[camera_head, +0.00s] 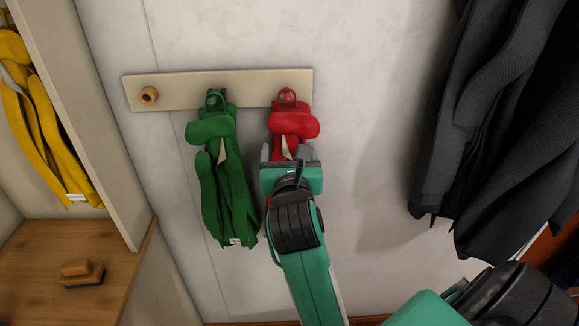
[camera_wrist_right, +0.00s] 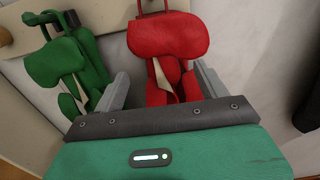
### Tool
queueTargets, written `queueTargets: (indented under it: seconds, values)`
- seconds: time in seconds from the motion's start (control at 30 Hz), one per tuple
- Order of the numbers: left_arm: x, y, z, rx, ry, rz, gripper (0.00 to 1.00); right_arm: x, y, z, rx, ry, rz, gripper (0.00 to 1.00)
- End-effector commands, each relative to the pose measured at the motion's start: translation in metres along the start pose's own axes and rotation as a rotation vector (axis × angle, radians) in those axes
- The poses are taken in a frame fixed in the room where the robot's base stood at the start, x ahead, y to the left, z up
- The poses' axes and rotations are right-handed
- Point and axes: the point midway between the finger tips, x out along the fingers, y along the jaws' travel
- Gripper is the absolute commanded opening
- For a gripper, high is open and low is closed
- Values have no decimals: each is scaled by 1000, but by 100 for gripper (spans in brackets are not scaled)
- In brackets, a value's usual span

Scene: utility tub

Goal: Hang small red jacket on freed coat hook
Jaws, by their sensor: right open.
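The small red jacket (camera_head: 293,122) hangs by its loop at the right end of the hook board (camera_head: 180,92); it also shows in the right wrist view (camera_wrist_right: 168,38). A bare wooden peg (camera_head: 149,96) is at the board's left end. A green jacket (camera_head: 226,180) hangs at the middle of the board and shows in the wrist view (camera_wrist_right: 68,62). My right gripper (camera_head: 289,155) is open, with its fingers on either side of the red jacket below the collar. The jacket's lower part is hidden behind my gripper and arm. My left gripper is not in view.
Dark grey coats (camera_head: 490,110) hang at the right. A yellow jacket (camera_head: 45,120) hangs in a cubby at the left. A brush (camera_head: 82,273) lies on the wooden bench (camera_head: 45,250) at lower left. The wall between the red jacket and grey coats is clear.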

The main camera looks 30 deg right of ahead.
Motion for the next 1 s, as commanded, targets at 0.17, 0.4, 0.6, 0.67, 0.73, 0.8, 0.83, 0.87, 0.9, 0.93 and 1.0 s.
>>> queueTargets:
  seconds: [0.17, 0.4, 0.6, 0.67, 0.73, 0.8, 0.83, 0.87, 0.9, 0.93, 1.0]
  values:
    - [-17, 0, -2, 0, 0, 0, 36, 37, -1, 6, -4, -1, -2, 75]
    - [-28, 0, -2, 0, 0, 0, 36, 78, 0, 5, -2, 0, -1, 75]
    - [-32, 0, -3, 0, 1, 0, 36, 94, -1, 4, -1, 0, -1, 75]
    - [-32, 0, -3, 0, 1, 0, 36, 96, -1, 3, -1, -1, -1, 75]
    - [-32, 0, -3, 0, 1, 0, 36, 97, -1, 3, 0, -1, 0, 75]
    - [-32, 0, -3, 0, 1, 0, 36, 97, -1, 3, 0, -1, 0, 75]
    - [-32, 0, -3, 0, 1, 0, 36, 97, 0, 3, 0, -1, 0, 75]
    - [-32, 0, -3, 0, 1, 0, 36, 97, -1, 3, 0, -1, 0, 75]
    - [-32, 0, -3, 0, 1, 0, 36, 97, 0, 3, 0, -1, 0, 75]
    - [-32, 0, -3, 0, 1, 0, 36, 97, 0, 3, 0, -1, 0, 75]
    - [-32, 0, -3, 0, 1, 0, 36, 97, 0, 3, 0, -1, 0, 63]
